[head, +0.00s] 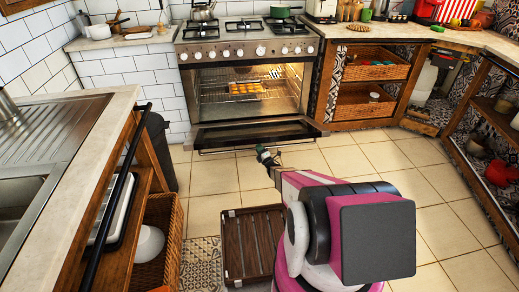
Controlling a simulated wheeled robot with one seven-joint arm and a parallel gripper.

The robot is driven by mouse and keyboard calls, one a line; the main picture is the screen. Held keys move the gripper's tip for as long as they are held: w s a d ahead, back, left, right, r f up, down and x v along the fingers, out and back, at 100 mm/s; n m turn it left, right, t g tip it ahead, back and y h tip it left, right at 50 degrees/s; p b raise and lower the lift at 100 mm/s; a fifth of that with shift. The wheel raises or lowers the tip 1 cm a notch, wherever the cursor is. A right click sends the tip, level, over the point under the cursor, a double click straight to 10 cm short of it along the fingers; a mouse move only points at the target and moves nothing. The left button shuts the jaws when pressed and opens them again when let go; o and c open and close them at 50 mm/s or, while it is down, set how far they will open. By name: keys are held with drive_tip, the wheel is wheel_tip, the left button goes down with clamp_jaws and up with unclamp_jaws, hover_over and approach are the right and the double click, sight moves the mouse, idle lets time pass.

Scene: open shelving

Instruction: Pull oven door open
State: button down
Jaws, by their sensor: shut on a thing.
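The oven (192,88) stands at the back under the stove top. Its door (255,130) is folded down and lies low in front of the lit oven opening, with dark glass facing up. The handle (225,151) runs along the door's front edge. My gripper (262,152) is at that front edge, near the handle's right part, and is shut on it. The fingertips are small here, and the exact contact is hard to see. My pink and white arm reaches in from the lower right.
A tray of food (247,89) sits on the oven rack inside. A brown slatted mat (252,245) lies on the floor left of my arm. A dark bin (160,150) and a sink counter (75,180) stand at the left. Tiled floor is open at the right.

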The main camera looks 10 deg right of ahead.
drive_tip(key=shift+w+f, duration=0.15)
drive_tip(key=c, duration=1)
unclamp_jaws()
